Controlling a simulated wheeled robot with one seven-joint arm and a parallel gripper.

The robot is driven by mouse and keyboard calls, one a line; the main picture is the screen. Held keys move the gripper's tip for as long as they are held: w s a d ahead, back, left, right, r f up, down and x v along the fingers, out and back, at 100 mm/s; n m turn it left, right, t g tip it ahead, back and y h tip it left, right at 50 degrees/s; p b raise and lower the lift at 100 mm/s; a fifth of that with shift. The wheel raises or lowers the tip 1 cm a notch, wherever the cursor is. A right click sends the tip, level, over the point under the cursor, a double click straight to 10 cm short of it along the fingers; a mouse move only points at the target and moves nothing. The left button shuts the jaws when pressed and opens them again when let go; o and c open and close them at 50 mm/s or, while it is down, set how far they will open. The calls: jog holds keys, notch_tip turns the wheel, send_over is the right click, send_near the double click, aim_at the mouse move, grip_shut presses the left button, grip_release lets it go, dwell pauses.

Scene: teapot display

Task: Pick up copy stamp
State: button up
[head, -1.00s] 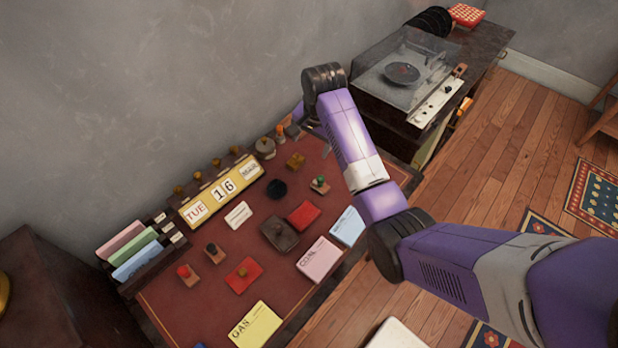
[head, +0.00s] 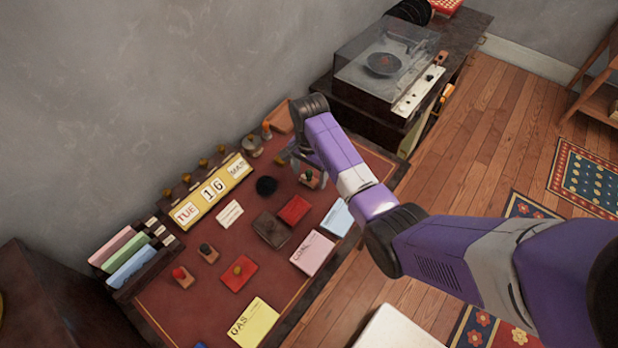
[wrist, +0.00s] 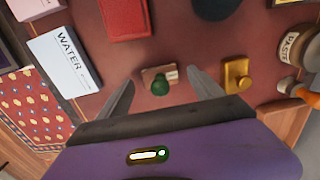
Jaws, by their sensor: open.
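A small stamp with a green knob and a wooden base (wrist: 160,75) stands on the red desk top (wrist: 115,57) in the wrist view. It also shows in the head view (head: 310,179), partly beside my gripper. Its label is too small to read, so I cannot tell if it is the copy stamp. A red-knobbed stamp (head: 182,276) and a dark-knobbed stamp (head: 208,252) stand farther left. My gripper (wrist: 163,83) is open and empty, with one finger on each side of the green-knobbed stamp. I cannot tell its height above the desk.
A yellow-brown block (wrist: 236,75) stands close to the right finger. A paste jar (wrist: 293,45) is farther right. A red box (wrist: 124,18) and a WATER card (wrist: 64,58) lie to the left. A calendar (head: 213,191) and a record player (head: 385,66) are behind.

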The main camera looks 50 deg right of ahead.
jog(key=shift+f, duration=0.1)
jog(key=shift+c, duration=0.5)
jog(key=c, duration=1.4)
jog(key=shift+r, duration=0.2)
